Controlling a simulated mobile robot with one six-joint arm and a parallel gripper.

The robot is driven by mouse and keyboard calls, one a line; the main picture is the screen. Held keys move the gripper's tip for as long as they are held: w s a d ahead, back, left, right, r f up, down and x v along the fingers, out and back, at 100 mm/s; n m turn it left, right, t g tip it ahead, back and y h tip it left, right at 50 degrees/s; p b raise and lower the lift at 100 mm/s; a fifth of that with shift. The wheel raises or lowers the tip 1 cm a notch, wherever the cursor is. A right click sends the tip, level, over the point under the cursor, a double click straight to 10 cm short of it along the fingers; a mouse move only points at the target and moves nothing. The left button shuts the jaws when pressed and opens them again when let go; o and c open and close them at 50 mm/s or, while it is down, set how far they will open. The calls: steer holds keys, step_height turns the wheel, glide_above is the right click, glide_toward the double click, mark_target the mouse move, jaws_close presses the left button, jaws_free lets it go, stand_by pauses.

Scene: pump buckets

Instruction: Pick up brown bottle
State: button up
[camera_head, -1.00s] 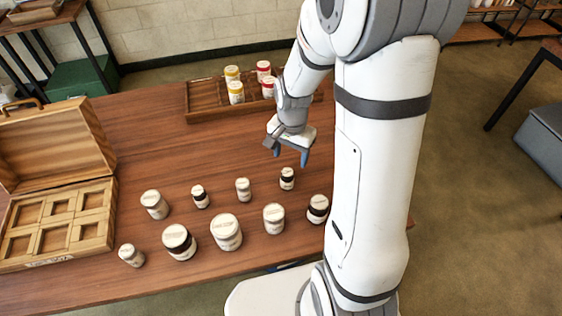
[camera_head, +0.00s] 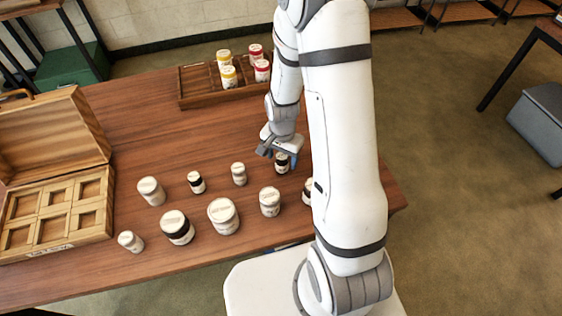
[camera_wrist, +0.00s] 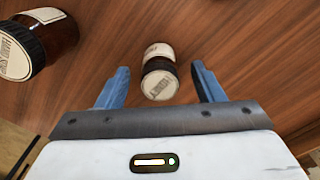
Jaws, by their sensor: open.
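A small brown bottle (camera_head: 282,163) with a white lid and pale label stands on the wooden table, near its right end. My gripper (camera_head: 280,156) is open and right above it, fingers pointing down. In the wrist view the small brown bottle (camera_wrist: 159,68) shows between the two blue fingertips, with a gap on each side. I cannot tell how far the fingertips are above it. Other brown bottles stand on the table: a small one (camera_head: 195,182) at left and a larger one (camera_head: 177,228) at front left. A large one (camera_wrist: 60,38) shows at the wrist view's upper left.
Several white jars, such as the large one (camera_head: 223,216), stand left of my gripper. A wooden tray (camera_head: 200,97) with yellow and red containers lies behind. An open wooden case (camera_head: 95,222) with compartments is at left. My arm partly hides a bottle at the right.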

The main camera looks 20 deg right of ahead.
steer(key=shift+c, duration=0.5)
steer(key=c, duration=1)
